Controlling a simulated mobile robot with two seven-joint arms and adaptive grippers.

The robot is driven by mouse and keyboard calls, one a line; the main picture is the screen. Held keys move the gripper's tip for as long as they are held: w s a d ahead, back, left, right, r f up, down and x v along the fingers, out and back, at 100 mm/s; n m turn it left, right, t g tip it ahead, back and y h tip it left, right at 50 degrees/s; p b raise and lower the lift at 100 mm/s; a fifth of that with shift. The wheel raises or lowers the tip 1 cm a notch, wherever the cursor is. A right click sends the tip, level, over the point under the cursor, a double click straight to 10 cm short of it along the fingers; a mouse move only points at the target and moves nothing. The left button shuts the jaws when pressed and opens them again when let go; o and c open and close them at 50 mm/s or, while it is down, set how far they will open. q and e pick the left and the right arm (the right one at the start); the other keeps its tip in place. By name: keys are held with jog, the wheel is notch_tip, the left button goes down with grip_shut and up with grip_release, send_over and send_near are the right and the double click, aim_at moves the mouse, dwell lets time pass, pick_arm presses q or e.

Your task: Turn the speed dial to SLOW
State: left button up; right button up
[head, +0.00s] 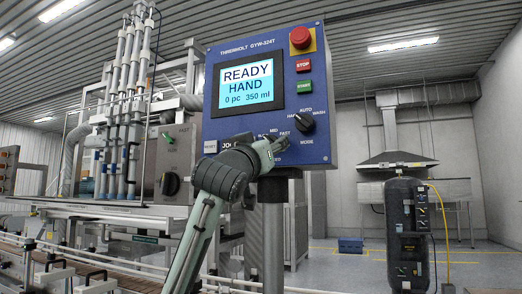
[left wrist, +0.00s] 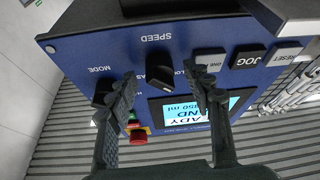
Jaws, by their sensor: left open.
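The black speed dial (left wrist: 158,77) is on the blue control panel (head: 222,116), under the printed word SPEED in the upside-down left wrist view. Part of the word SLOW shows to its right there. Its exact pointing is unclear. My left gripper (left wrist: 161,74) is open, with one finger on each side of the dial in the picture; I cannot tell whether they touch it. In the head view my left gripper (head: 274,147) is in front of the panel's lower part and hides the speed dial. The right gripper is not in view.
The mode dial (head: 305,122) is close by on the right, also beside a finger in the left wrist view (left wrist: 103,92). A JOG button (left wrist: 247,56) is on the dial's other side. The screen (head: 248,86) reads READY HAND. Red emergency (head: 300,37) and green start (head: 304,86) buttons are above.

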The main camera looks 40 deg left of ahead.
pick_arm(q)
jog(key=v, duration=1.1)
jog(key=shift+s+f, duration=0.1)
